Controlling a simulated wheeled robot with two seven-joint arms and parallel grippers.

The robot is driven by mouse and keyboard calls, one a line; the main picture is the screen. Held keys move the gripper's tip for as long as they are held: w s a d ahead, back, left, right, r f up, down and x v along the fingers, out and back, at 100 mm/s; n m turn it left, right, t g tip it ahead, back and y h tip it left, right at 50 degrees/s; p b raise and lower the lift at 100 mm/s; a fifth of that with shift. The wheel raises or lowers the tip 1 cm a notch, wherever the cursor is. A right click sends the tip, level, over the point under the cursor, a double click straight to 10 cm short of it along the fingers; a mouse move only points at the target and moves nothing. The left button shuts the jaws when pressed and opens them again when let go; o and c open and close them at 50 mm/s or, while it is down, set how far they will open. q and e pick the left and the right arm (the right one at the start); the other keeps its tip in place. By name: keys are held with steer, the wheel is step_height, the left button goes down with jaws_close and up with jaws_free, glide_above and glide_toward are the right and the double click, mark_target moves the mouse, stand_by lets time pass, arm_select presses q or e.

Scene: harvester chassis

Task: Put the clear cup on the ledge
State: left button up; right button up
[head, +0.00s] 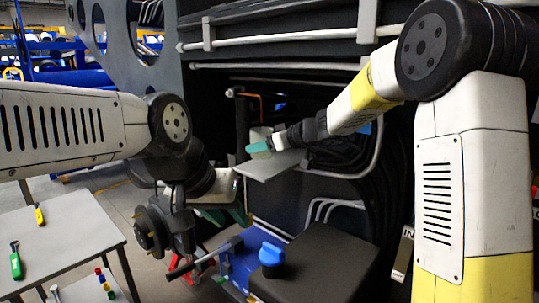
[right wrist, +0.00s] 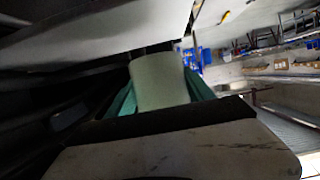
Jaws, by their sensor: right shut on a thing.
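The clear cup (head: 261,134) looks pale and cloudy. It is between the teal fingers of my right gripper (head: 260,148), which are shut on it. In the right wrist view the cup (right wrist: 158,82) shows between both fingers. The ledge (head: 268,166), a flat grey plate, lies just below and beside the cup in the head view; I cannot tell whether they touch. My left gripper (head: 238,214) hangs lower, with teal fingers partly hidden behind its own wrist; its opening is unclear.
A dark box-like surface (head: 325,262) with a blue-capped object (head: 271,258) stands below. Metal pipes (head: 290,38) and black hoses are close around the ledge. A grey table (head: 62,243) with small tools is at the left.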

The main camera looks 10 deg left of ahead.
mark_target(262, 154)
steer(key=w, duration=0.2)
steer(key=shift+w+a+f, duration=0.1)
steer(key=shift+w+a, duration=0.25)
steer(key=shift+w+f, duration=0.1)
steer(key=shift+f, duration=1.65)
steer(key=shift+f, duration=0.2)
steer(key=o, duration=1.5)
